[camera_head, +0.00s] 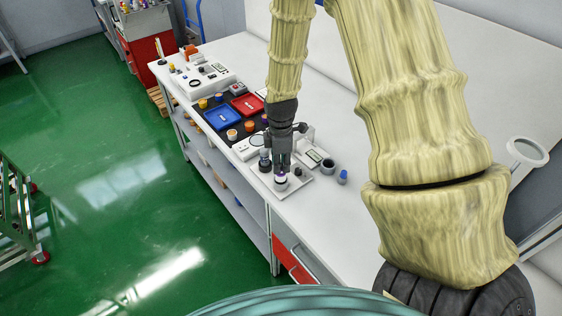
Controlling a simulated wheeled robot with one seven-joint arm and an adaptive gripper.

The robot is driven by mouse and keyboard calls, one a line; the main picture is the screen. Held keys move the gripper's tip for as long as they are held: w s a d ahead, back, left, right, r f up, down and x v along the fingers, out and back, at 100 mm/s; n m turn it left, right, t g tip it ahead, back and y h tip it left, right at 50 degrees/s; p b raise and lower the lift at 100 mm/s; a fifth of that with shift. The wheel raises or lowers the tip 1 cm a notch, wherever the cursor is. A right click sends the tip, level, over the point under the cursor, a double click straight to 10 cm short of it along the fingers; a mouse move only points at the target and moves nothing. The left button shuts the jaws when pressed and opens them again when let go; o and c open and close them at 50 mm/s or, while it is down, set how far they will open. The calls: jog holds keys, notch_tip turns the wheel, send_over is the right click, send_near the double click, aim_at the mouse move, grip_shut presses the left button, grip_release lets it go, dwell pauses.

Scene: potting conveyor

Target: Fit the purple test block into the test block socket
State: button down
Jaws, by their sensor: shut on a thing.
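My gripper (282,168) points down over a small pale plate (300,184) near the front edge of the bench. It is shut on a small purple block (281,175), of which only a little shows between the fingertips. Directly below the block is a round white-rimmed piece (281,185) on the plate, which looks like the test block socket. The block and this piece overlap in this view. I cannot tell whether the block is inside it, touching it or just above it.
A dark bottle-like item (265,160) stands close left of the gripper, and a small dark knob (298,173) close right. A dark cup (328,166) and a blue-topped item (343,176) stand further right. Blue (222,117) and red (247,104) trays lie behind. The bench front right is clear.

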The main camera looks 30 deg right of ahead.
jog(key=shift+f+b, duration=0.75)
jog(key=shift+f, duration=0.95)
jog(key=c, duration=1.2)
grip_release()
jog(key=shift+o, duration=0.2)
notch_tip(320, 180, up, 12)
